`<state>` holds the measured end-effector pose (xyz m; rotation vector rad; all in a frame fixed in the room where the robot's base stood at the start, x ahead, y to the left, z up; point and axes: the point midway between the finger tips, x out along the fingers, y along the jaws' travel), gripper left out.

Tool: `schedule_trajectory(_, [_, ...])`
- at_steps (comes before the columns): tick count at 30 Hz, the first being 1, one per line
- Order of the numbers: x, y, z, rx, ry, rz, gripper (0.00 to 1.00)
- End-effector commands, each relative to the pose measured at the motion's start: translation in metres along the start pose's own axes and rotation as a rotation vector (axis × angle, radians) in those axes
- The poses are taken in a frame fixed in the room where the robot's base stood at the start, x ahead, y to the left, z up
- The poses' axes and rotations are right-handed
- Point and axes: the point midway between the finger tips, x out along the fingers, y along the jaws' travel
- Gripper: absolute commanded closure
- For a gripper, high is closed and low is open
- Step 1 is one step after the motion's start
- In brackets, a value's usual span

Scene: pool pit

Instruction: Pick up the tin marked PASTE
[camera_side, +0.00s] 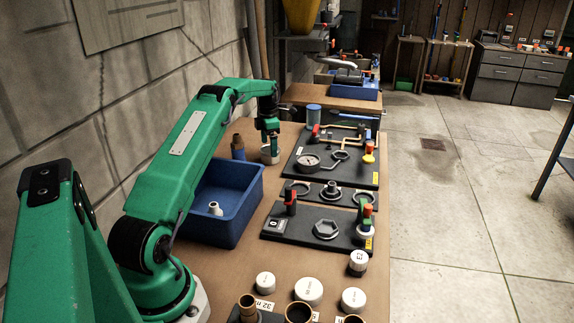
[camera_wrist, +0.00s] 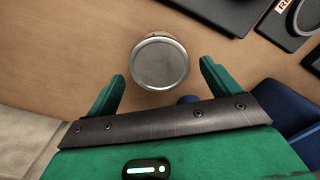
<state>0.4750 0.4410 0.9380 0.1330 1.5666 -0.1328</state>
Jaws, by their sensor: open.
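A short round tin with a plain grey metal lid (camera_wrist: 159,62) stands on the wooden bench; no marking on it is readable, so I cannot tell whether it says PASTE. In the side view the tin (camera_side: 265,157) is pale, at the back left of the bench, partly hidden by my gripper. My gripper (camera_side: 271,145) points down over it, open and empty. In the wrist view the green fingers of my gripper (camera_wrist: 162,70) are spread on either side of the tin's near edge, with gaps on both sides.
A blue bin (camera_side: 218,235) with a small white fitting stands close in front of the tin. A brown-topped bottle (camera_side: 238,148) is to its left, a blue cylinder (camera_side: 313,114) behind right. Dark fitting boards (camera_side: 325,180) lie right. White caps (camera_side: 309,291) stand at the front.

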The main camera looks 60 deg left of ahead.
Motion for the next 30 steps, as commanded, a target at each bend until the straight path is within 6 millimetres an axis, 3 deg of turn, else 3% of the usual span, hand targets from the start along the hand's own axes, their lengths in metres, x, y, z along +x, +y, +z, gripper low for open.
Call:
schedule_trajectory(9, [0.034,-0.001,-0.001,0.000,0.001,-0.002,0.12])
schedule_trajectory(26, [0.037,0.000,-0.001,0.000,0.000,0.000,0.12])
schedule_trajectory(30, [0.037,0.000,-0.001,0.000,0.000,0.000,0.35])
